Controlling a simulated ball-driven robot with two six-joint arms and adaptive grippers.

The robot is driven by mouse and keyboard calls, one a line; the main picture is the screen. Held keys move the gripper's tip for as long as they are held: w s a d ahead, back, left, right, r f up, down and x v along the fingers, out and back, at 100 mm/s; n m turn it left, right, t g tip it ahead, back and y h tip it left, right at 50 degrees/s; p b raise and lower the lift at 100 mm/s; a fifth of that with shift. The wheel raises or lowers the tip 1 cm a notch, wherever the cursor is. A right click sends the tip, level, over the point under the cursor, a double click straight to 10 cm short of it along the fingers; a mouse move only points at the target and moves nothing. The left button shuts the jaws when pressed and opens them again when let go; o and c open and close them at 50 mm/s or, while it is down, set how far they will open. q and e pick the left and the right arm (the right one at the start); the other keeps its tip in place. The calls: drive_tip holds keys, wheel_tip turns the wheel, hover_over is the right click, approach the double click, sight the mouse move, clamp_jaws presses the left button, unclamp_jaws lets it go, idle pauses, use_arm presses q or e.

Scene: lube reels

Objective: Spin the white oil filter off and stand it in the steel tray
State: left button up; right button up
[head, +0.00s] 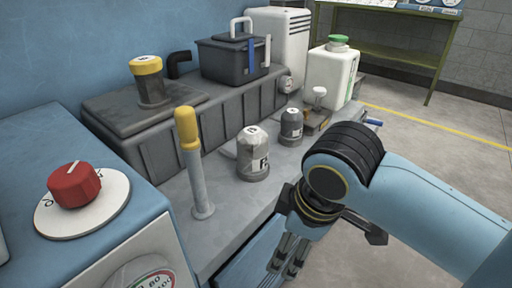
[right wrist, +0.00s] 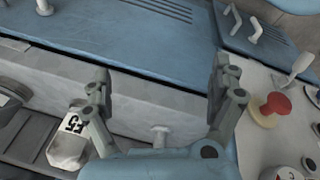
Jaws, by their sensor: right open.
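The white oil filter (head: 254,155) shows in the head view, upright on the grey ledge, with a dark letter on its side. A white body marked with dark characters, which looks like the same filter (right wrist: 66,145), lies at lower left in the right wrist view, outside the left finger. My right gripper (head: 286,264) is open and empty, pointing down in front of the ledge, apart from the filter. In the right wrist view its spread fingers (right wrist: 161,80) have only the ledge and a blue panel behind them. I cannot make out the steel tray. My left gripper is not in view.
A darker grey filter (head: 291,127) stands right behind the white one. A yellow-topped post (head: 190,150) rises to its left. A red knob (head: 75,185), a dark box (head: 234,58) and a green-capped jug (head: 332,78) stand around.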

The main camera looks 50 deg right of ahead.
sight(253, 133)
drive_tip(key=w+d+r+n, duration=0.1)
drive_tip(key=w+r+n, duration=0.1)
drive_tip(key=w+n, duration=0.1)
drive_tip(key=w+d+r+n, duration=0.1)
drive_tip(key=w+r+n, duration=0.2)
drive_tip(key=n, duration=0.3)
drive_tip(key=w+d+r+n, duration=0.1)
drive_tip(key=w+r+n, duration=0.1)
drive_tip(key=w+n, duration=0.1)
drive_tip(key=shift+w+d+r+n+t+h, duration=0.2)
drive_tip(key=shift+d+n+t+h, duration=0.1)
drive_tip(key=shift+n, duration=0.5)
drive_tip(key=w+d+r+n, duration=0.1)
drive_tip(key=w+r+n, duration=0.1)
drive_tip(key=n, duration=0.1)
drive_tip(key=w+d+r+n, duration=0.1)
drive_tip(key=w+r+n, duration=0.1)
drive_tip(key=n, duration=0.2)
drive_tip(key=w+d+r+n, duration=0.1)
drive_tip(key=w+r+n, duration=0.1)
drive_tip(key=n, duration=0.1)
drive_tip(key=shift+w+d+h, duration=0.2)
drive_tip(key=shift+d+h, duration=0.2)
drive_tip(key=shift+w+d+n, duration=0.1)
drive_tip(key=shift+n, duration=0.4)
drive_tip(key=b+x, duration=0.3)
drive_tip(key=x, duration=0.7)
drive_tip(key=shift+w+d+f+b, duration=0.15)
drive_tip(key=shift+f+b, duration=0.1)
drive_tip(key=shift+b, duration=0.05)
